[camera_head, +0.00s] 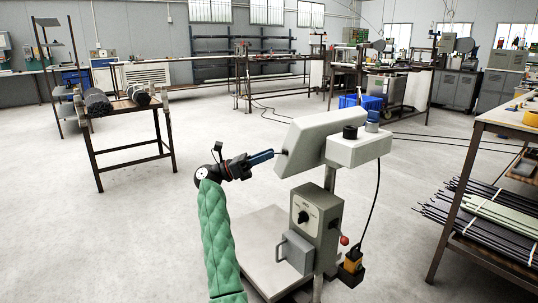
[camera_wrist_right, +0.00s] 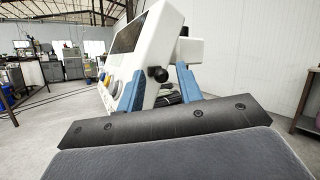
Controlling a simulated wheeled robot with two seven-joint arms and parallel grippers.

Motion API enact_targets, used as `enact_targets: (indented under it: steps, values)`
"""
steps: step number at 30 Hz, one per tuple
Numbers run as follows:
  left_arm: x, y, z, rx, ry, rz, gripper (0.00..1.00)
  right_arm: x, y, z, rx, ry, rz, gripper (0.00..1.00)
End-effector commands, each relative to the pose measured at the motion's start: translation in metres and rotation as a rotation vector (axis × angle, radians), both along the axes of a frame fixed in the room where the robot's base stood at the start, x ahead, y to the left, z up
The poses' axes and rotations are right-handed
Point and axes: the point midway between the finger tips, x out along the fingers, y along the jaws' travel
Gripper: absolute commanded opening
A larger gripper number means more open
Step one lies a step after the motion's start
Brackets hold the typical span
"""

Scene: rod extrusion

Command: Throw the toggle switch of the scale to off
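The scale's white display head (camera_head: 318,142) sits on a post above a grey control box (camera_head: 316,215) and a floor platform (camera_head: 262,240). My right gripper (camera_head: 271,155) points at the left side of the head. In the right wrist view its blue fingers (camera_wrist_right: 159,72) are apart, with a small black knob (camera_wrist_right: 158,74) on the head's side between them in the picture; contact cannot be told. The knob also shows in the head view (camera_head: 284,152). I cannot tell whether this knob is the toggle switch. My left gripper is out of view.
A table with rods (camera_head: 131,104) stands at the left. A rack of long dark bars (camera_head: 478,215) stands close at the right. A black-and-orange device (camera_head: 352,266) hangs low beside the scale's post. The floor left of the scale is clear.

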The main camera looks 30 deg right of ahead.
Motion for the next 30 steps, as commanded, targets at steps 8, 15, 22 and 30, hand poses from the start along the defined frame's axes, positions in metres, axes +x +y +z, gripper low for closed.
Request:
enact_targets:
  steps: [8, 15, 22, 30]
  values:
    - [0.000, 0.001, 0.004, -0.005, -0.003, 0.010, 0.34, 0.019, 0.035, -0.016, 0.001, 0.002, 0.000, 0.36]
    - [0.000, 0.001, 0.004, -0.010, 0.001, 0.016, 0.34, 0.027, 0.051, -0.023, 0.000, 0.002, -0.001, 0.36]
    - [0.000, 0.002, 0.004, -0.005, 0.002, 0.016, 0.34, 0.028, 0.052, -0.024, -0.001, 0.001, -0.001, 0.36]
    - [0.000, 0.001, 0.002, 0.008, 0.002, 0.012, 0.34, 0.028, 0.052, -0.024, -0.001, 0.001, -0.001, 0.36]
